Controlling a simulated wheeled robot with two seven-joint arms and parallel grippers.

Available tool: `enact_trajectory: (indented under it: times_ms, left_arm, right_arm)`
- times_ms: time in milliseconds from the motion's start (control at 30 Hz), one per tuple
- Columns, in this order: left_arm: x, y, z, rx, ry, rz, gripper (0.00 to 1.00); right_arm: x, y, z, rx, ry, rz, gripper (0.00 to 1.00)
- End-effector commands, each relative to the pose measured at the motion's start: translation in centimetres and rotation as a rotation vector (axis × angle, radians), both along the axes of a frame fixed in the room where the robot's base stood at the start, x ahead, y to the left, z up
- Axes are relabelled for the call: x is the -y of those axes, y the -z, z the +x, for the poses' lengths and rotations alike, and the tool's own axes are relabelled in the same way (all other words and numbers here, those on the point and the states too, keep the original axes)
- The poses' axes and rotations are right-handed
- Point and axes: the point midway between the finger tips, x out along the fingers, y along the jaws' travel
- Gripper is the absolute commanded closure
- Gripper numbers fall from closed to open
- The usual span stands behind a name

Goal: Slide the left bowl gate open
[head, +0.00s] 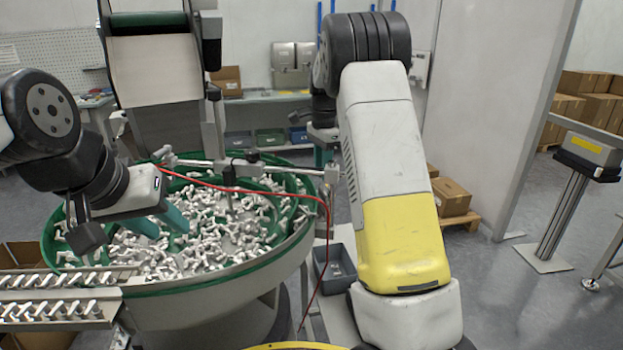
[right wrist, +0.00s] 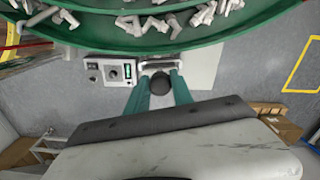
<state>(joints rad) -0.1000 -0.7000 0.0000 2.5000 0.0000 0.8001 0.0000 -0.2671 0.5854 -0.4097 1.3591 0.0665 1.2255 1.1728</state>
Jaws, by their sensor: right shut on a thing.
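In the right wrist view, a round black knob (right wrist: 160,84) sits between the teal fingers of my right gripper (right wrist: 160,77), which is shut on it. A silver bar-shaped bracket (right wrist: 158,65) shows just beyond the fingertips, below the green bowl rim. I cannot tell whether the knob or bracket belongs to the bowl gate; no gate panel is clearly visible. In the head view, my right gripper is hidden behind my right arm. My left gripper (head: 167,228) is open and empty, its teal fingers apart over the left part of the green feeder bowl (head: 200,282).
The bowl holds many loose metal parts (head: 225,235). A rail with parts (head: 60,310) leaves it at the left. A red cable (head: 325,225) hangs over the rim. A control box (right wrist: 112,70) stands left of the knob. A grey bin (head: 336,268) stands right of the bowl.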

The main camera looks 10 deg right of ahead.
Motion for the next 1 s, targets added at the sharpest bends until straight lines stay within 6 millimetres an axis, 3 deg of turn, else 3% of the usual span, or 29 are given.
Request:
enact_trajectory:
  times_ms: [100, 367, 400, 500, 833, 1000]
  left_arm:
    - [0.0, 0.0, 0.0, 0.0, 0.0, 0.0, 0.64]
    - [0.0, 0.0, 0.0, 0.0, 0.0, 0.0, 0.64]
    - [0.0, 0.0, 0.0, 0.0, 0.0, 0.0, 0.64]
    - [0.0, 0.0, 0.0, 0.0, 0.0, 0.0, 0.64]
    - [0.0, 0.0, 0.0, 0.0, 0.0, 0.0, 0.64]
    - [0.0, 0.0, 0.0, 0.0, 0.0, 0.0, 0.64]
  right_arm:
    - [0.0, -1.1, 0.1, 0.005, -0.001, 0.0, 1.0]
    - [0.0, -1.1, 0.1, 0.003, 0.0, -0.001, 1.0]
    - [0.0, -1.1, 0.1, 0.003, 0.0, -0.001, 0.64]
    - [0.0, -1.0, 0.0, 0.003, 0.0, -0.001, 0.5]
    - [0.0, -1.3, 0.0, 0.003, 0.0, 0.0, 0.5]
    - [0.0, -3.6, 0.1, 0.005, 0.0, 0.0, 0.5]
